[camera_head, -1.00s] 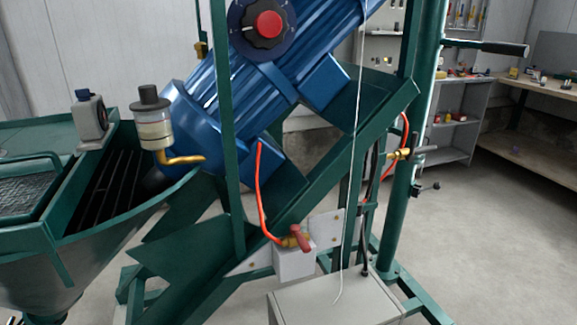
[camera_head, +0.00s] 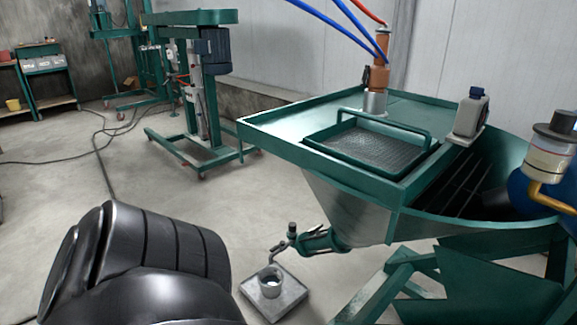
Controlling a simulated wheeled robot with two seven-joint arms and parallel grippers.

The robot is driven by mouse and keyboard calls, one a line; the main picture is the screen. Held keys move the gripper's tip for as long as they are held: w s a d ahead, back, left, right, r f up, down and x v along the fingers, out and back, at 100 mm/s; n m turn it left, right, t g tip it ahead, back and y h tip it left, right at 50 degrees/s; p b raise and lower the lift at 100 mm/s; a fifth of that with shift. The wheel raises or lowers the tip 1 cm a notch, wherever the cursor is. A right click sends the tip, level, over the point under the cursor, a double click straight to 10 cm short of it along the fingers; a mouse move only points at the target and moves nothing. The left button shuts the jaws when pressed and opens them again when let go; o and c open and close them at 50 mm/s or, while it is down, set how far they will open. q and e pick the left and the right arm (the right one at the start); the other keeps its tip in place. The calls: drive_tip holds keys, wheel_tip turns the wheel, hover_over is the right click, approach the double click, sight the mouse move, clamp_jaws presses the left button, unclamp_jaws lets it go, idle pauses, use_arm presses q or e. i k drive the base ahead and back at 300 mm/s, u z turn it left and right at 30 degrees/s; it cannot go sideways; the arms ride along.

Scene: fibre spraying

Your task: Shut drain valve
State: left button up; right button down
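A green drain valve (camera_head: 318,240) sticks out to the left from the bottom of the grey hopper cone (camera_head: 350,210). A dark outlet piece with a small upright knob (camera_head: 291,230) is at its left end. I cannot tell whether the valve is open or shut. A small grey cup (camera_head: 270,283) stands on a square plate (camera_head: 288,298) on the floor, below the outlet. A black segmented link of my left arm fills the lower left. Neither of my grippers is in view.
The green hopper rim holds a mesh tray with a handle (camera_head: 370,145) and a grey container (camera_head: 470,112). Green frame legs (camera_head: 395,285) stand right of the valve. A wheeled green stand (camera_head: 200,130) is behind.

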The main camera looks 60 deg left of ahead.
sight(282, 243)
drive_tip(key=u, duration=1.35)
drive_tip(key=k, duration=0.2)
drive_tip(key=u, duration=0.75)
drive_tip(key=i, duration=0.5)
